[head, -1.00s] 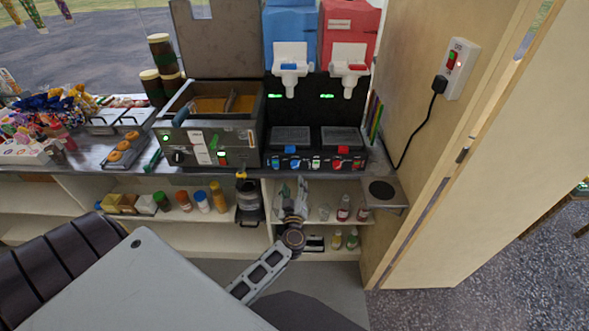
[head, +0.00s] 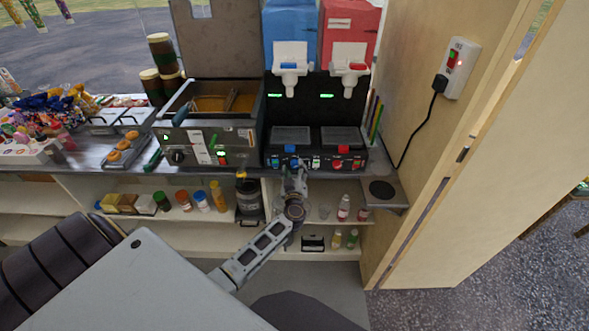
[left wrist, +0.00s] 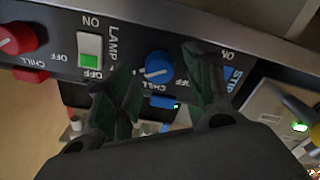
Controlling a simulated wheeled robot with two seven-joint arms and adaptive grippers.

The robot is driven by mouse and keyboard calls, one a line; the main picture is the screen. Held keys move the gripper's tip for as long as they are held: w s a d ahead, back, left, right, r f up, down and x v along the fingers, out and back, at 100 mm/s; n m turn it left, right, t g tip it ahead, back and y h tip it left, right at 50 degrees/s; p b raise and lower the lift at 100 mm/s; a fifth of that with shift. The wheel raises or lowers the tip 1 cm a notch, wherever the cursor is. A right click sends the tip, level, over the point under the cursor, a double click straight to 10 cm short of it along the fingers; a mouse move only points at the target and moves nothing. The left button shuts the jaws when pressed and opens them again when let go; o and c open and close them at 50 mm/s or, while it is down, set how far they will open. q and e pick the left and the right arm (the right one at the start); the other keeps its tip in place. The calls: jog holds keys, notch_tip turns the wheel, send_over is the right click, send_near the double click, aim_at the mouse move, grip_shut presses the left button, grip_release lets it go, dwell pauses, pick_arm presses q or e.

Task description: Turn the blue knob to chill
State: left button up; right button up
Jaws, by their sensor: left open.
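The blue knob (left wrist: 157,67) is on the dark front panel of the drinks machine (head: 310,100). The left wrist view shows the panel upside down, with OFF and CHILL labels beside the knob. I cannot clearly read which label its mark points to. My left gripper (left wrist: 160,88) is open, with one dark finger on each side of the knob in that view. I see no clear contact. In the head view the left gripper (head: 296,172) is just in front of the panel's lower edge and partly covers the knob area. My right gripper is out of view.
A green-lit lamp switch (left wrist: 89,50) and a red knob (left wrist: 16,39) sit along the same panel. A fryer (head: 210,130) stands to the left. Shelves with bottles (head: 343,207) lie below the counter; a wooden wall (head: 420,130) is at the right.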

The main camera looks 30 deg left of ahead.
pick_arm(q)
jog(key=shift+w+a, duration=0.3)
jog(key=shift+w, duration=0.25)
jog(key=c, duration=1)
